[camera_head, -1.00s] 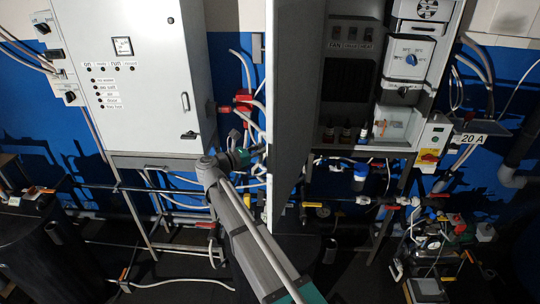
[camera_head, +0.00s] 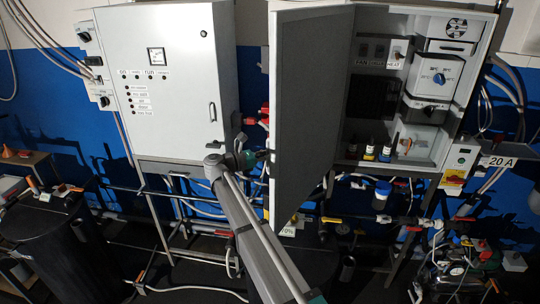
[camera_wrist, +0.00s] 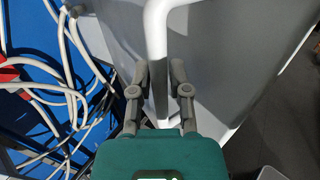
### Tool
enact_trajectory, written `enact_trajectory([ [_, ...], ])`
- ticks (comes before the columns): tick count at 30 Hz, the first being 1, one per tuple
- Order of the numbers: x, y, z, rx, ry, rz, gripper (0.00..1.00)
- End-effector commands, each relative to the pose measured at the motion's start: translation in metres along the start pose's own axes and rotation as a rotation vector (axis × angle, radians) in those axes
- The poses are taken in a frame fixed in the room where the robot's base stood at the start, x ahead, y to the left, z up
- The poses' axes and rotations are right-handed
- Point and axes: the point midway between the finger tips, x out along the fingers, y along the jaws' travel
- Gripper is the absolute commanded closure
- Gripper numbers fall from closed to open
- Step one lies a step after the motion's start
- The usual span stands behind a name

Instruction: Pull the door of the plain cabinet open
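The plain cabinet (camera_head: 437,100) stands at the right in the head view. Its grey door (camera_head: 312,110) stands open, swung out to the left, with its inner face towards the head camera. My gripper (camera_head: 262,155) is at the door's free edge, low down. The handle is hidden behind the door in the head view.
A closed white cabinet (camera_head: 170,80) with a meter and labels stands to the left of the open door. Small bottles (camera_head: 369,150) stand inside the open cabinet. Pipes and valves run below. A dark drum (camera_head: 60,245) stands at the lower left.

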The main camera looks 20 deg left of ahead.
Motion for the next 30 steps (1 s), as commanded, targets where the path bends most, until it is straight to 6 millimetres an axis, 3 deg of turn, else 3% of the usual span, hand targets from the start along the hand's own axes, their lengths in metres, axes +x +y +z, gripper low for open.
enact_trajectory([
  [1, 0.000, 0.000, 0.000, 0.000, 0.000, 0.000, 0.61],
  [4, 0.000, 0.000, 0.000, 0.000, 0.000, 0.000, 0.46],
  [20, -0.006, 0.000, 0.000, 0.000, 0.000, 0.001, 0.46],
  [30, -0.047, 0.001, 0.000, 0.000, 0.000, 0.002, 0.46],
])
